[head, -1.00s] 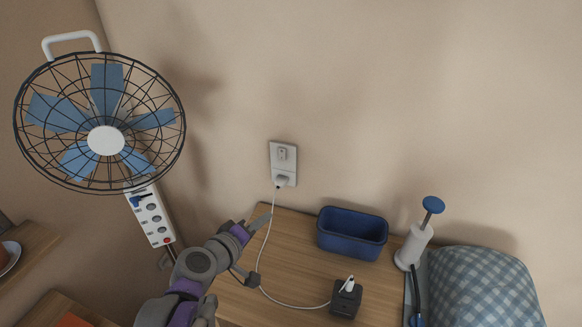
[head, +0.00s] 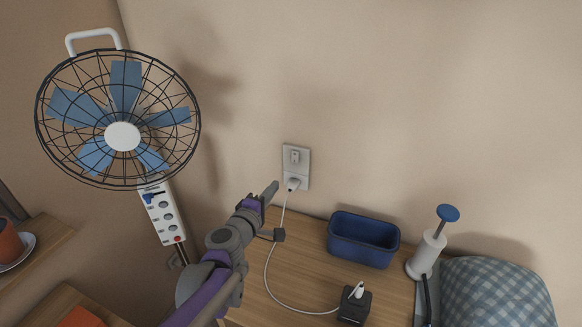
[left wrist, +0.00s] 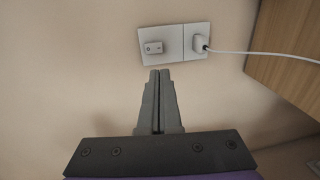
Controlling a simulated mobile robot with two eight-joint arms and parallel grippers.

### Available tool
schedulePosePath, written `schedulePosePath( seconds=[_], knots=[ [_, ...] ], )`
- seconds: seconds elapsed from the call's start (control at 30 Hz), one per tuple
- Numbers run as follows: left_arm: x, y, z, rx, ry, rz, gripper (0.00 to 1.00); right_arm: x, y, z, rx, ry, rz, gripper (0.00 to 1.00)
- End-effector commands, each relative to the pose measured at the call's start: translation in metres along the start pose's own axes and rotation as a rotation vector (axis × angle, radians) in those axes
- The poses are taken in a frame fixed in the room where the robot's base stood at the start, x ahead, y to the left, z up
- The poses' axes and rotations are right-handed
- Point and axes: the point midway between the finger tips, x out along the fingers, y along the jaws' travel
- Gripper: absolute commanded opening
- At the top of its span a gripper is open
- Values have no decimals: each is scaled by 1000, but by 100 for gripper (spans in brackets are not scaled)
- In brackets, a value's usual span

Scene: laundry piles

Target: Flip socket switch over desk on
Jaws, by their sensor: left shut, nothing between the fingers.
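The wall socket plate (head: 305,168) is on the wall above the desk (head: 258,290). Its rocker switch (head: 295,156) is in the upper part, and a white plug (head: 293,184) with a cable sits in the lower part. In the left wrist view the switch (left wrist: 153,48) is on the left half of the plate and the plug (left wrist: 199,43) on the right half. My left gripper (head: 273,188) is shut and empty, its tips just left of the plate in the head view. In the left wrist view the fingertips (left wrist: 159,72) point at the plate, just short of the switch.
A white cable (head: 268,265) runs below my gripper. The wall above is clear.

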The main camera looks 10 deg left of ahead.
Motion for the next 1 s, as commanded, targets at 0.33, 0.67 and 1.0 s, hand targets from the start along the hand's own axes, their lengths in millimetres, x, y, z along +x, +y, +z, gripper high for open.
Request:
schedulePosePath(
  seconds=[0.33, 0.67, 1.0],
  knots=[
    [71, 0, 1, -1, -2, 0, 0, 0, 0, 0, 0, 0, 0, 50],
    [122, 0, 0, 1, -1, 0, 0, -2, 0, -2, 0, 1, 0, 50],
    [130, 0, 0, 1, -1, 0, 0, -2, 0, -2, 0, 1, 0, 50]
  ],
)
